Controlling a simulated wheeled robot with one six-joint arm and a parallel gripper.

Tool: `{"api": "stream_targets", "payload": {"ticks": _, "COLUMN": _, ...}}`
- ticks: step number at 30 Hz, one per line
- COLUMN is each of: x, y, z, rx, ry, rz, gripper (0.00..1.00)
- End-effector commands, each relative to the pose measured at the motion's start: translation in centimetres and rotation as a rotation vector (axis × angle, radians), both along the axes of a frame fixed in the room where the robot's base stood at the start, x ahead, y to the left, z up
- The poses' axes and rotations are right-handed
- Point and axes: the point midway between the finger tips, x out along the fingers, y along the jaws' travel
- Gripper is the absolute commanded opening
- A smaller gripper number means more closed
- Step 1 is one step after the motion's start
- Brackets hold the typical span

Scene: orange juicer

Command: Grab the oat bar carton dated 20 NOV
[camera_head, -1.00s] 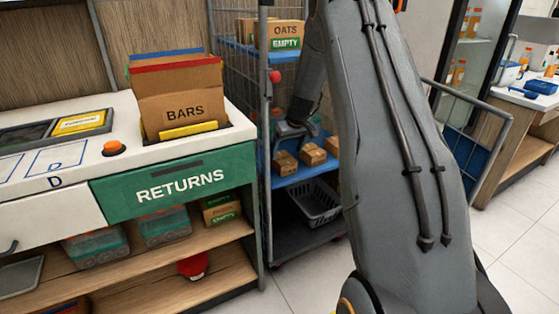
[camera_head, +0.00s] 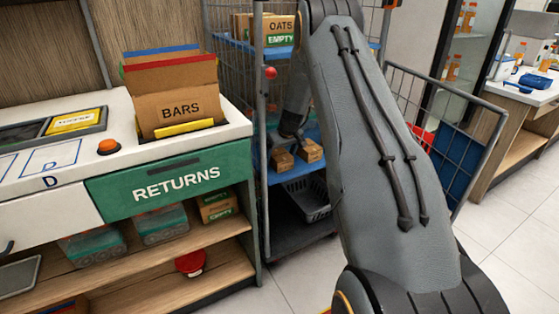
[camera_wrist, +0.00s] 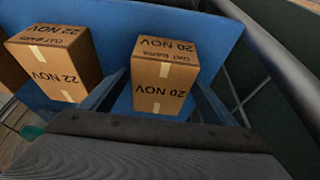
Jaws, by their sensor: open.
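The oat bar carton printed 20 NOV (camera_wrist: 165,72) is a small brown box with pale tape, standing on a blue shelf (camera_wrist: 112,28) in the wrist view. My gripper (camera_wrist: 160,92) is open, with one finger to each side of this carton's lower part; I cannot tell whether either touches it. A second carton, printed 22 NOV (camera_wrist: 58,60), stands to its left, outside the left finger. In the head view my gripper (camera_head: 288,137) is at the cart's blue shelf, just above and behind two small cartons (camera_head: 309,151), whose dates are too small to read.
Another brown box (camera_wrist: 10,75) shows at the wrist view's left edge. A grey rail (camera_wrist: 275,60) runs on the right. The RETURNS counter (camera_head: 180,178) stands left.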

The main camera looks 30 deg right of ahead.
Motion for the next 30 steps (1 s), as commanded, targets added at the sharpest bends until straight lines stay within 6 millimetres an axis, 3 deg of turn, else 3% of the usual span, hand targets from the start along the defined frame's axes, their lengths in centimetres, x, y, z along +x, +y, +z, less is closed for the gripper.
{"api": "stream_targets", "payload": {"ticks": 25, "x": -0.03, "y": 0.01, "z": -0.49, "rx": 0.0, "ry": 0.0, "rz": 0.0, "gripper": 0.8}}
{"api": "stream_targets", "payload": {"ticks": 30, "x": -0.03, "y": 0.01, "z": -0.49, "rx": 0.0, "ry": 0.0, "rz": 0.0, "gripper": 0.53}}
